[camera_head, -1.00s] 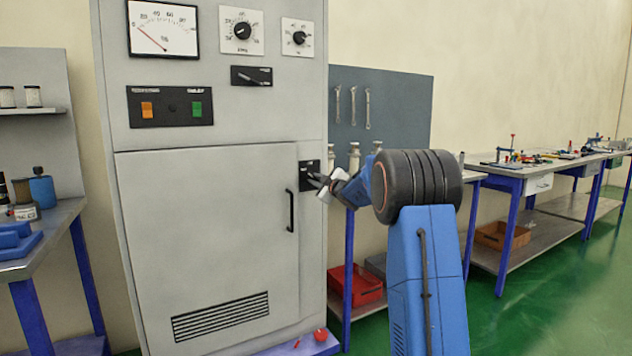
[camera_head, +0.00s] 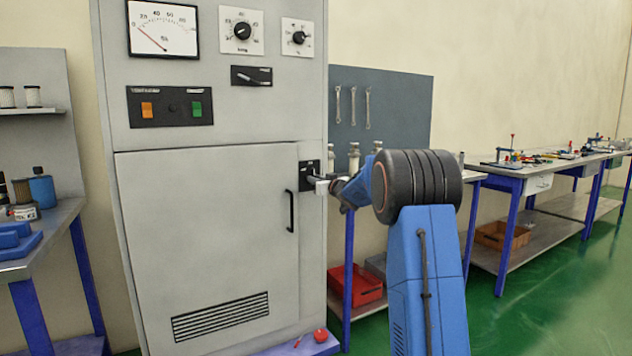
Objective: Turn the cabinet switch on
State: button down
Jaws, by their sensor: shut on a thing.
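The grey cabinet (camera_head: 215,240) stands left of centre, with its door closed. A black switch plate (camera_head: 305,169) sits on its front near the right edge, beside the door handle. My gripper (camera_head: 315,184) is at this plate, coming from the right, shut on the small switch there. The switch itself is mostly hidden by the fingers, so I cannot tell its position. Higher on the cabinet are a dial meter (camera_head: 163,30), two round knobs, a black lever switch (camera_head: 251,76) and a panel with an orange and a green button (camera_head: 170,106).
A black door handle (camera_head: 290,210) is just left of my gripper. A workbench (camera_head: 50,232) with bottles stands at the left. Behind my arm are a bench with a red bin (camera_head: 355,290) and a tool board (camera_head: 400,110). Green floor is open at the right.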

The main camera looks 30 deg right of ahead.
jog(key=shift+f+m, duration=0.15)
jog(key=shift+m, duration=0.25)
jog(key=c, duration=1.7)
grip_release()
jog(key=s, duration=1.7)
jog(key=shift+s+d, duration=0.25)
jog(key=shift+d, duration=0.05)
jog(key=s+a+f+m+g+h, duration=0.1)
jog(key=s+a+g+h, duration=0.1)
jog(key=s+a, duration=0.45)
jog(key=s+a+f+m+g+h, duration=0.2)
jog(key=s+a+g+h, duration=0.1)
jog(key=s, duration=0.6)
jog(key=s+a+f+n+g+y, duration=0.1)
jog(key=s+a+f+g, duration=0.1)
jog(key=s+a+f, duration=0.4)
jog(key=s+a+f+n+g+y, duration=0.1)
jog(key=s+a+f, duration=0.5)
jog(key=s, duration=1.1)
jog(key=s+a+f+g+y, duration=0.2)
jog(key=s+a+f+g, duration=0.3)
jog(key=s, duration=0.7)
jog(key=shift+a+f+n, duration=0.4)
jog(key=shift+a+f, duration=0.1)
jog(key=shift+f, duration=0.25)
